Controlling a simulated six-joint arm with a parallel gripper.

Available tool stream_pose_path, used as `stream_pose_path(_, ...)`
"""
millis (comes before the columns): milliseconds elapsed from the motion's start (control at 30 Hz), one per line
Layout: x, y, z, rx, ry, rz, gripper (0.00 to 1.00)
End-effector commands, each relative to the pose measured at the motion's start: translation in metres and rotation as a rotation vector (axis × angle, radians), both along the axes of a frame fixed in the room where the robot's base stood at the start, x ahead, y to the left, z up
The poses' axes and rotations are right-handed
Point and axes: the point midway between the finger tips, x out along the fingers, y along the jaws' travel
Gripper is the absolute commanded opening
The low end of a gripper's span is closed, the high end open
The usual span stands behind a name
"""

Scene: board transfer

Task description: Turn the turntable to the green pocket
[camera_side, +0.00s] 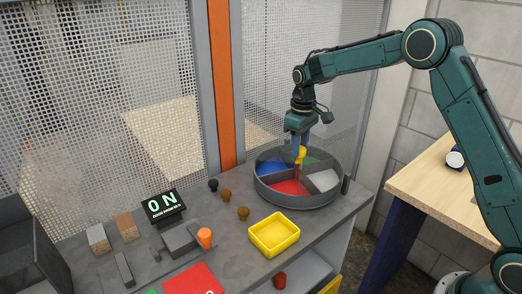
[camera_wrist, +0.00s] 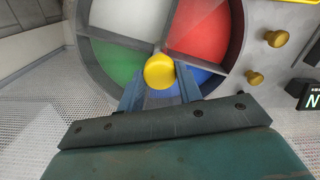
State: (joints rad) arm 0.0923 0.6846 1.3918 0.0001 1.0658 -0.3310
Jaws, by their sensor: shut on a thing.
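The turntable (camera_side: 258,186) is a round grey tray split into blue, green, white and red pockets. In the side view the red pocket (camera_side: 290,188) faces front, the blue pocket (camera_side: 270,168) is left, the white pocket (camera_side: 325,180) is right, and the green pocket (camera_side: 311,162) is at the back, partly hidden. A yellow knob (camera_wrist: 159,71) stands over the middle of the turntable. My gripper (camera_side: 300,150) is over the turntable, its blue fingers shut on the yellow knob. In the wrist view the green pocket (camera_wrist: 118,62) is left and the blue pocket is mostly hidden behind the knob and fingers.
A yellow tray (camera_side: 273,236) stands in front of the turntable. A mesh fence (camera_side: 100,90) with an orange post (camera_side: 222,85) stands behind.

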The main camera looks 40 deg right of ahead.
Motion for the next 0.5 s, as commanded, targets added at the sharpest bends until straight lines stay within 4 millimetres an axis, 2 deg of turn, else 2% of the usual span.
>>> stream_pose_path(500,0.0004,0.0001,0.0017,0.0,-0.002,0.492,0.0)
